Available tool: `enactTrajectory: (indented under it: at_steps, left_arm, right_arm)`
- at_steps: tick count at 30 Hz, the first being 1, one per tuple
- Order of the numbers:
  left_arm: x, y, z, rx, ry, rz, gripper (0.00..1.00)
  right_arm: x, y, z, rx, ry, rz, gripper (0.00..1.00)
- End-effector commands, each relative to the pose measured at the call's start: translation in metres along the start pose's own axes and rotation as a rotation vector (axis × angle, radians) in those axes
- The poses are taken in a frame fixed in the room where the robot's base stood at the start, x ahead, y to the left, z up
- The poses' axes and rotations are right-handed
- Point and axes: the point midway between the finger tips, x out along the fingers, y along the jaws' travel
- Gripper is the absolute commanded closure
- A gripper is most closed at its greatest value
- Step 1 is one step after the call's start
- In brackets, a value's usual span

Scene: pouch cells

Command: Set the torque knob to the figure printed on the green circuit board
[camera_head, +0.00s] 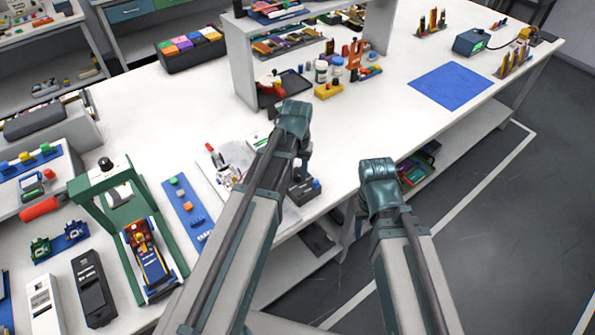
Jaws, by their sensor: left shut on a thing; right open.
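A small green circuit board (40,248) lies on a blue mat at the left; its printed figure is too small to read. My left gripper (304,172) points down over a small dark box (302,192) with a blue button, near the table's front edge. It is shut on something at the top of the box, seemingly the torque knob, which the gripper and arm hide. The knob's setting cannot be read. My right gripper (378,168) is open beyond the table's front edge; its fingers are mostly hidden by its own wrist.
A green press frame (128,205), a blue strip with small blocks (187,208) and papers with pens lie left of my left arm. A grey shelf unit (241,70) stands behind. A blue mat (451,86) lies bare at the right.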

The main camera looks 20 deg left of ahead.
Motion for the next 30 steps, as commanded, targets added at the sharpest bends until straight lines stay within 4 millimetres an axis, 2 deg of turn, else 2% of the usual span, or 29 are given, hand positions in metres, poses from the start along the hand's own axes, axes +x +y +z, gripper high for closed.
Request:
enactTrajectory:
  at_steps: [11,27,28,30]
  left_arm:
    - [0.0001,0.0000,0.0002,0.141,0.000,0.000,1.00]
    - [0.0001,0.0000,0.0003,0.160,-0.001,0.000,1.00]
    - [0.0001,0.0000,0.0003,0.160,-0.001,0.000,0.58]
    - [0.0001,0.0000,0.0003,0.159,0.000,0.000,0.45]
  right_arm:
    - [0.0001,0.0000,0.0000,0.000,0.000,0.000,0.50]
    - [0.0001,0.0000,0.0000,0.000,0.000,0.000,0.50]
    - [0.0001,0.0000,0.0000,0.000,0.000,0.000,0.50]
    - [0.0001,0.0000,0.0000,0.000,0.000,0.000,0.50]
